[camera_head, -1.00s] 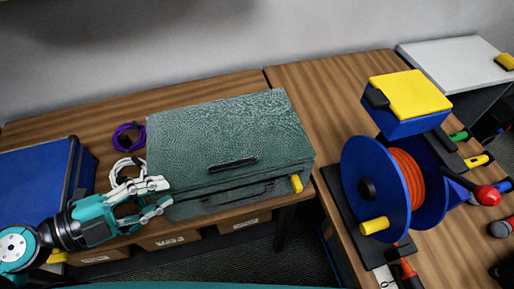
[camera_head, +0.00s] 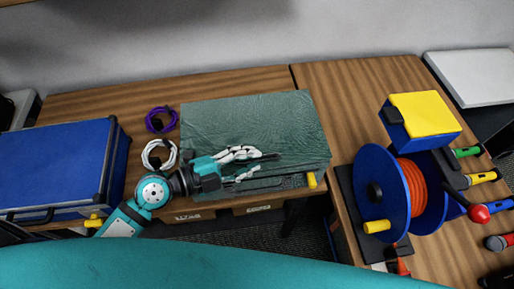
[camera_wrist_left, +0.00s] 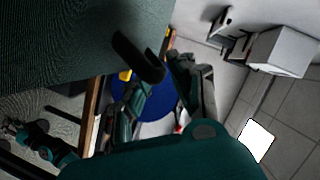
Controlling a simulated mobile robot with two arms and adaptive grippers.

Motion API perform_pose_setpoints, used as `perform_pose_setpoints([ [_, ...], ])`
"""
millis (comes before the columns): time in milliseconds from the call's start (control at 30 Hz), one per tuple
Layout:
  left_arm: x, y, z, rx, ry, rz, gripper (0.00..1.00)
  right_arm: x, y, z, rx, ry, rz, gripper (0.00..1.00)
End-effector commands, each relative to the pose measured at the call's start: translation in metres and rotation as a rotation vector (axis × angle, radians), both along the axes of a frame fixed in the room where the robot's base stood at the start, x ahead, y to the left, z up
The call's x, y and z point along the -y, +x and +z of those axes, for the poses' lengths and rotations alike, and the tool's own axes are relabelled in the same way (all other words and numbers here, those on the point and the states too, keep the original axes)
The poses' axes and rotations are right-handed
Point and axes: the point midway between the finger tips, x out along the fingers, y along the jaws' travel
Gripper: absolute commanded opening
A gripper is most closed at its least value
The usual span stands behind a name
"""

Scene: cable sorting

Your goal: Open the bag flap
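The green textured bag (camera_head: 240,120) lies closed on the wooden table, its flap down. The flap's black handle (camera_head: 270,157) is near its front edge, partly hidden by my left gripper. My left gripper (camera_head: 258,161) is in front of the flap, fingers pointing right along the handle. In the left wrist view the flap (camera_wrist_left: 60,35) fills the upper left and the curved black handle (camera_wrist_left: 138,60) stands out close to my fingers (camera_wrist_left: 168,80). The fingers are apart, with the background showing between them; I cannot tell whether they touch the handle. My right gripper is not identifiable.
A blue case (camera_head: 55,165) stands left. Purple (camera_head: 160,119) and white (camera_head: 158,154) cable coils lie between it and the bag. A blue reel with orange cable (camera_head: 410,185) and a yellow-topped blue box (camera_head: 424,118) stand right. Drawers (camera_head: 188,218) sit below the table.

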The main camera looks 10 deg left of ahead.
Motion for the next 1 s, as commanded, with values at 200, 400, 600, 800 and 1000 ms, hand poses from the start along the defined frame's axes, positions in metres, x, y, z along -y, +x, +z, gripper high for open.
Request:
perform_pose_setpoints([
  [200,0.016,0.013,-0.004,-0.002,0.0,0.002,0.23,-0.003,0.0,0.012,-0.001,0.004,-0.001,0.0],
  [400,0.019,0.014,-0.006,0.0,0.001,0.001,0.23,-0.013,-0.001,0.012,-0.001,0.015,-0.001,0.0],
  [600,0.019,0.014,-0.007,0.0,0.001,0.001,0.14,-0.015,-0.001,0.011,-0.002,0.018,0.002,0.0],
  [800,0.018,0.014,-0.007,-0.001,0.002,0.001,0.0,-0.011,-0.002,0.011,-0.003,0.014,0.002,0.0],
  [1000,0.018,0.014,-0.007,-0.001,0.002,0.001,0.0,-0.007,-0.002,0.011,-0.004,0.008,0.003,0.0],
])
